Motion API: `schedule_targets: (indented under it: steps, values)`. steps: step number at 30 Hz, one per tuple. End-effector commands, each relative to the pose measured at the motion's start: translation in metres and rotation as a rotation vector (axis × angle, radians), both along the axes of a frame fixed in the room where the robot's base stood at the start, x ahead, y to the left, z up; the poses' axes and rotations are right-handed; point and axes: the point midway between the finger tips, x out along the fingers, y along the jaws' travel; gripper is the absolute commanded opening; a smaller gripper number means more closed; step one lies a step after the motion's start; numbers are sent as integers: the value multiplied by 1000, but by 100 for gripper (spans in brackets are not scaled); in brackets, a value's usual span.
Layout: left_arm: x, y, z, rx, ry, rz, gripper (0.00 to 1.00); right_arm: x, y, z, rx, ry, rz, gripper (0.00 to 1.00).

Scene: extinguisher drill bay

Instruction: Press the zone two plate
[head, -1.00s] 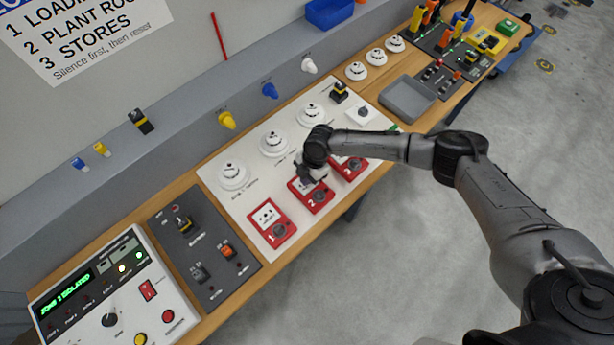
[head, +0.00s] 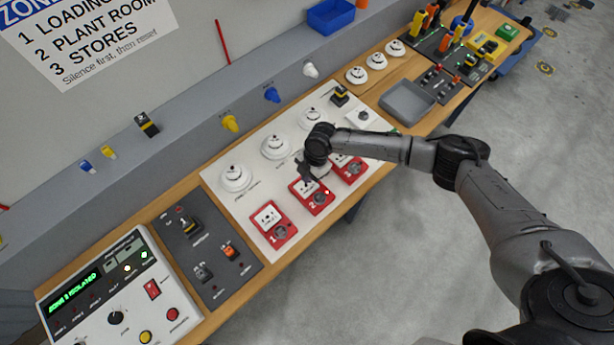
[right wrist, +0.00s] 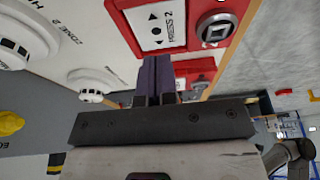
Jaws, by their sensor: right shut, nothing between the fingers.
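The zone two call point (head: 318,199) is a red box marked 2, with a white plate and a round grey key part, in the middle of a row of three. In the right wrist view its white plate (right wrist: 157,24) is just beyond my fingertips. My right gripper (head: 307,177) is shut and empty, with its fingers at the upper part of this box and partly covering it. In the right wrist view the closed right fingers (right wrist: 155,62) point at the plate's lower edge; I cannot tell whether they touch. My left gripper is not in view.
Red call points 1 (head: 272,225) and 3 (head: 349,168) flank it. White detectors (head: 236,178) stand behind on the white board. The control panel (head: 115,300) at front left reads zone 2 isolated. A grey tray (head: 406,101) lies to the right.

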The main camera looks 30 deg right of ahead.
Motion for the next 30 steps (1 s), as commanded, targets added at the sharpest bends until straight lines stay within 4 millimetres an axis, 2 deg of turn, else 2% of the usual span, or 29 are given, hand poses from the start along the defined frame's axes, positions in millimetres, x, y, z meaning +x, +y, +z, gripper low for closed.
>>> schedule_targets:
  steps: [6, 13, 19, 30]
  values:
    - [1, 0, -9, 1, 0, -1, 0, 5, -14, 44, 3, -8, 0, 0]
    - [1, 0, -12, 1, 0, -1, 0, 7, -22, 76, 4, -8, 0, 0]
    - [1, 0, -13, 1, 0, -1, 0, 7, -26, 89, 3, -6, -1, 0]
    - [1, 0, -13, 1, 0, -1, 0, 8, -26, 92, 3, -6, -1, 0]
